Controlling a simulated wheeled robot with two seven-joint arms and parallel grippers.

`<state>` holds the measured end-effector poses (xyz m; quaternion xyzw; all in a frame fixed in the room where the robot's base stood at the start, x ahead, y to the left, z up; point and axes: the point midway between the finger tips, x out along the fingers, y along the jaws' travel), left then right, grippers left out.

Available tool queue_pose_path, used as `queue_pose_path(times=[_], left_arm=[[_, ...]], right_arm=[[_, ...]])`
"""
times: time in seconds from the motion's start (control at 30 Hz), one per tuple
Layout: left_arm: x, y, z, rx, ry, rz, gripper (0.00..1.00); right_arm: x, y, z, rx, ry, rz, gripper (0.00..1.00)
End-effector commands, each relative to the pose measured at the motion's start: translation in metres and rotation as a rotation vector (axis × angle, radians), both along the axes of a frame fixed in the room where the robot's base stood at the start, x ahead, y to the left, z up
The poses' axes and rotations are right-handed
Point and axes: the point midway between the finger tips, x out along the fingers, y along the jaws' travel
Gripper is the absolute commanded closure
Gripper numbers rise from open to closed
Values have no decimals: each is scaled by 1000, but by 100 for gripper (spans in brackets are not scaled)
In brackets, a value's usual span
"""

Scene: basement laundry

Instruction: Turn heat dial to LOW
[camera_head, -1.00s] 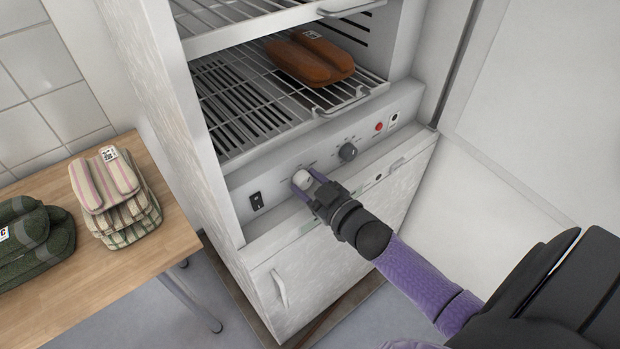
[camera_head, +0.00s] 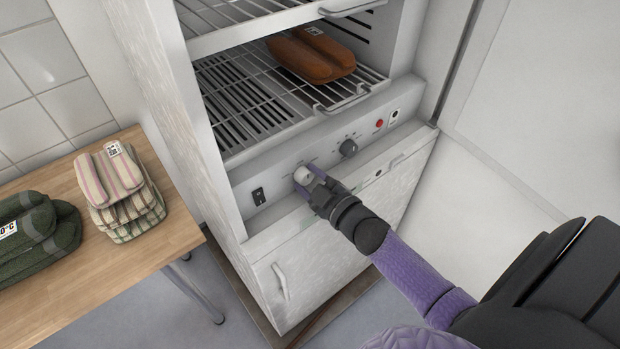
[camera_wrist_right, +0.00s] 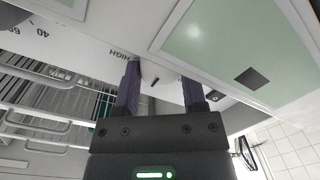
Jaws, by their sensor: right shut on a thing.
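The pale heat dial (camera_head: 303,175) is on the control panel (camera_head: 275,183) of the open cabinet, between a black rocker switch and a dark dial. My right gripper (camera_head: 309,180) is shut on this dial, with its purple fingers on either side. In the right wrist view, the two fingers of the gripper (camera_wrist_right: 158,88) flank the white dial (camera_wrist_right: 167,92), which carries a short black mark. The printed word HIGH shows upside down near the left finger. The LOW label cannot be made out. My left gripper is not in view.
A dark dial (camera_head: 348,148), a red button (camera_head: 379,123) and a rocker switch (camera_head: 258,196) share the panel. Brown folded items (camera_head: 312,60) lie on the wire rack above. A wooden table (camera_head: 75,300) with striped cloths (camera_head: 125,190) stands left. The open door (camera_head: 540,110) is right.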

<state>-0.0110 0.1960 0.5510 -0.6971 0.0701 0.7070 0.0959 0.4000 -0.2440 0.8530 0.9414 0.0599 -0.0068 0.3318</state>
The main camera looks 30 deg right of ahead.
Motion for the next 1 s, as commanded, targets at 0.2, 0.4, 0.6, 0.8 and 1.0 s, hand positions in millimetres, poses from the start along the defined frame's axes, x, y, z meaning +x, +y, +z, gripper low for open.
queue_pose_path(times=[0.2, 0.4, 0.6, 0.8, 1.0], left_arm=[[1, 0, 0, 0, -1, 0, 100], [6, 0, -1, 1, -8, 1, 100], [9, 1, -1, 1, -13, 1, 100], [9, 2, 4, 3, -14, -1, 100], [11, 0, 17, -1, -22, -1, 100]], right_arm=[[0, 0, 0, 1, -1, 1, 100], [0, 0, 0, 1, -1, 1, 11], [0, 0, 0, 1, 0, 0, 11], [-13, -1, 1, 4, 3, 0, 11], [-56, -6, 5, 3, 4, 0, 11]])
